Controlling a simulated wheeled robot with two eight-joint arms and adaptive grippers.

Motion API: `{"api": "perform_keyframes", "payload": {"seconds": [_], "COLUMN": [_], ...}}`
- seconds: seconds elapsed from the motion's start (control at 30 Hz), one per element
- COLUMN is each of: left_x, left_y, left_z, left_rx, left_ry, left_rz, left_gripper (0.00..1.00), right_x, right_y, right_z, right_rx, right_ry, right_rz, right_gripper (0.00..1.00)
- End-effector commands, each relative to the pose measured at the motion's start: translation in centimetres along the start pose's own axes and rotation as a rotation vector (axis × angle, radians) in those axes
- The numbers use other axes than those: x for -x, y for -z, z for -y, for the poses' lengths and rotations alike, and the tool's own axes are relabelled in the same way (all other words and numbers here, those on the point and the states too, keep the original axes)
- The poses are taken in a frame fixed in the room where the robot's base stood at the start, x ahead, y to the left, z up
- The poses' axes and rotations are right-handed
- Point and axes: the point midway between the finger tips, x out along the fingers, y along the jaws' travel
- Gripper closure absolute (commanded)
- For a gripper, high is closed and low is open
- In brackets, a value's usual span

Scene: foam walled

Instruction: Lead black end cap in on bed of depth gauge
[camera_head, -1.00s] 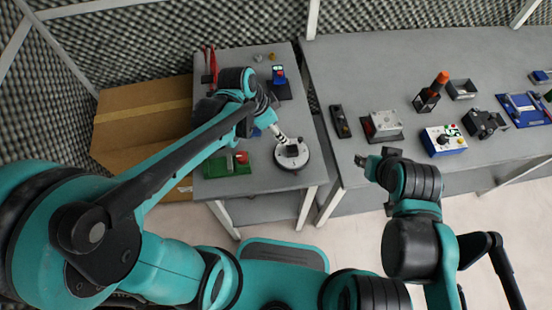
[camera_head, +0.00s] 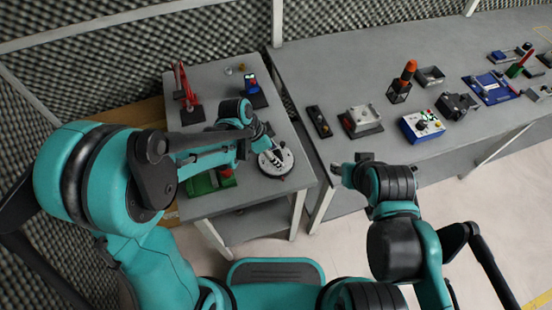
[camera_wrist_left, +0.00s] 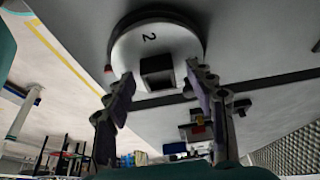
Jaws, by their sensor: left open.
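A black square block, perhaps the black end cap (camera_wrist_left: 157,72), sits on a round white dial-like disk marked "2" (camera_wrist_left: 150,45). The disk also shows on the left table in the head view (camera_head: 285,166). My left gripper (camera_head: 268,152) is over the disk. In the left wrist view its two fingers (camera_wrist_left: 160,84) stand apart on either side of the black block, with nothing visibly clamped. My right gripper (camera_head: 350,166) hangs at the front edge of the right table, its jaw gap unclear. I cannot tell for sure which item is the depth gauge; a blue plate with fittings (camera_head: 491,89) lies at the right.
The left table (camera_head: 225,72) carries a green block (camera_head: 203,184), a red upright piece (camera_head: 180,80) and a blue device (camera_head: 251,87). The right table holds a grey block on a base (camera_head: 361,119), a blue knobbed box (camera_head: 423,126) and an orange-topped piece (camera_head: 404,80).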

Motion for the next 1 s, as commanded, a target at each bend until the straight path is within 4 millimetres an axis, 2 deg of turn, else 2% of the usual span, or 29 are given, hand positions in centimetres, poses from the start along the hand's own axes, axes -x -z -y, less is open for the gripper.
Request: {"api": "perform_keyframes", "payload": {"seconds": [0.17, 0.3, 0.37, 0.77, 0.87, 1.0], "left_x": [0.1, 0.1, 0.1, 0.5, 1.4, 3.6], "left_y": [0.0, 0.0, 0.0, 0.2, 0.5, 1.4], "left_z": [0.0, 0.0, 0.0, 0.0, 0.0, 0.0], "left_rx": [0.000, 0.000, 0.001, 0.001, 0.001, 0.001], "left_ry": [0.000, 0.000, 0.000, 0.000, 0.000, 0.000], "left_rz": [0.000, 0.000, 0.000, 0.000, 0.000, 0.000], "left_gripper": [0.45, 0.82, 0.94, 0.94, 0.94, 0.94], "right_x": [0.1, 0.1, 0.1, 0.3, 0.7, 1.7], "right_y": [0.1, 0.1, 0.1, 0.2, 0.5, 1.2], "right_z": [0.0, 0.0, 0.0, 0.0, 0.0, 0.0], "right_rx": [0.000, 0.000, 0.000, 0.000, 0.000, 0.000], "right_ry": [0.000, 0.000, 0.000, 0.000, 0.000, 0.000], "right_rz": [0.000, 0.000, 0.000, 0.000, 0.000, 0.000], "right_gripper": [0.60, 0.60, 0.60, 0.60, 0.60, 0.60]}}
